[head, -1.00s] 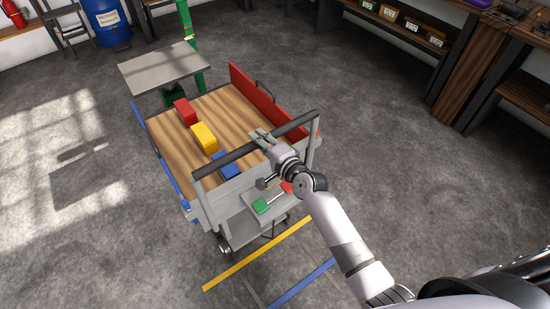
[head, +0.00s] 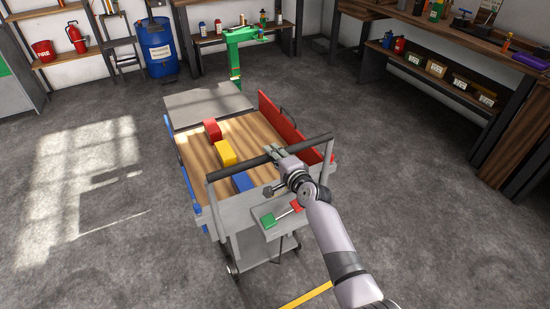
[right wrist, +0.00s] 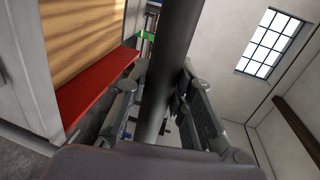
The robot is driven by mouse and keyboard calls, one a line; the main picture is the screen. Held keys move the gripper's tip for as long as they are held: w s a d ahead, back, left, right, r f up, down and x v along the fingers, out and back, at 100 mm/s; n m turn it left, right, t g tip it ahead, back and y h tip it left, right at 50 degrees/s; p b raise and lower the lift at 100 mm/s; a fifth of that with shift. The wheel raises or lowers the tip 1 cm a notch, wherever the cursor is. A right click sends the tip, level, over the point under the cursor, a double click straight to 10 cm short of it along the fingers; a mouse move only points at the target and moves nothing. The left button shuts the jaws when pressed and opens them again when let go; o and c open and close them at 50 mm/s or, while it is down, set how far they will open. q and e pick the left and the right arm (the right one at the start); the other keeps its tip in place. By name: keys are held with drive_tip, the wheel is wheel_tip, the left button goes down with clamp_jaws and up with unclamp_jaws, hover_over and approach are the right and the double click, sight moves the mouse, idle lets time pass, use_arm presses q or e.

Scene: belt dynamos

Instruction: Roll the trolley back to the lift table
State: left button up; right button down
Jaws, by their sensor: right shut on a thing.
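The trolley (head: 195,163) has a wooden deck with a red side board on its right, a blue one on its left and a dark push bar (head: 235,163) at the near end. Red (head: 212,129), yellow (head: 226,153) and blue (head: 242,182) blocks sit on the deck. The lift table (head: 208,103), a grey top beside a green post, stands at the trolley's far end; its edge looks close to the deck, but contact is unclear. My right gripper (head: 275,153) is shut on the push bar, which also runs between its fingers in the right wrist view (right wrist: 172,65). My left gripper is out of view.
A yellow floor strip (head: 306,296) lies behind the trolley. A blue barrel (head: 158,46) and shelves stand at the back wall. A workbench (head: 430,25) runs along the right. The floor on both sides of the trolley is clear.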

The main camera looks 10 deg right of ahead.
drive_tip(key=shift+r, duration=0.1)
drive_tip(key=c, duration=1.8)
unclamp_jaws()
drive_tip(key=shift+w, duration=0.1)
drive_tip(key=shift+c, duration=0.2)
drive_tip(key=o, duration=0.5)
drive_tip(key=shift+w+a, duration=0.15)
drive_tip(key=shift+w, duration=0.05)
drive_tip(key=shift+s, duration=0.1)
drive_tip(key=shift+s, duration=0.15)
drive_tip(key=v, duration=1.2)
